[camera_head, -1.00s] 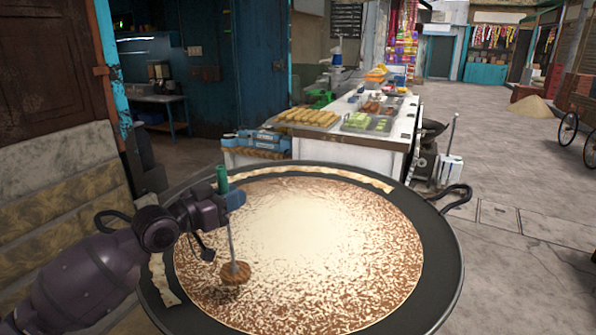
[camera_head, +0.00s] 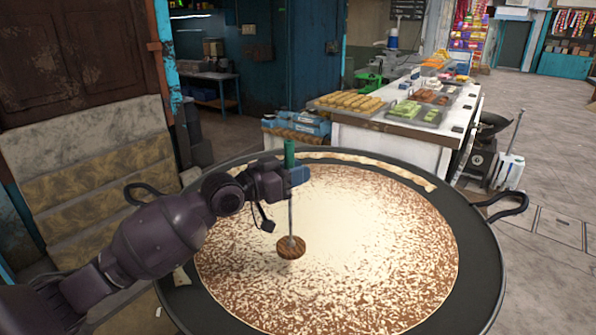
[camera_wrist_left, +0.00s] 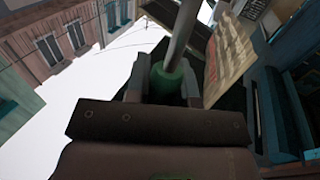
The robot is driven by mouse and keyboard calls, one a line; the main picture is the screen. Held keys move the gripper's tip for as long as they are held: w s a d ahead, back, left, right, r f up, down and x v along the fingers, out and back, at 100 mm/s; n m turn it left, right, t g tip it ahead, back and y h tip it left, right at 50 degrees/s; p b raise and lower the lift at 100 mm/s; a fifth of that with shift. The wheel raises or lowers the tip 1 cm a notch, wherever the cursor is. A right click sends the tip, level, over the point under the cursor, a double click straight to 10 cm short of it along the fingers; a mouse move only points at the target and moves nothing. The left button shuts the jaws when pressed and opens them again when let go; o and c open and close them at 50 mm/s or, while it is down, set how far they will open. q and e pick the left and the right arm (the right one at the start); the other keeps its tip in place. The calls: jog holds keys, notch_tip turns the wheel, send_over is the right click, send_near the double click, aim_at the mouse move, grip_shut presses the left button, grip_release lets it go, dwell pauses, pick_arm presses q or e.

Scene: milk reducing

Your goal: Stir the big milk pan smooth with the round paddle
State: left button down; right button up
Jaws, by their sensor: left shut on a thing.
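The big milk pan (camera_head: 478,262) is a wide dark pan with loop handles. Its milk (camera_head: 345,225) is cream-coloured in the middle and speckled brown around the edge. My left gripper (camera_head: 290,177) is over the pan's left half, shut on the green grip of the round paddle (camera_head: 291,247). The paddle's thin shaft hangs nearly upright, and its round brown head is at the milk surface; I cannot tell how deep it is. The left wrist view shows the green grip (camera_wrist_left: 167,82) between the fingers. My right gripper is not in view.
Pale strips of skin (camera_head: 370,164) lie along the pan's far rim. A white stall counter (camera_head: 400,145) with trays of sweets stands behind the pan. Open paving (camera_head: 560,170) lies to the right.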

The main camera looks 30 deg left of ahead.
pick_arm(q)
notch_tip(320, 180, down, 8)
jog(key=b, duration=0.4)
jog(key=shift+b, duration=0.4)
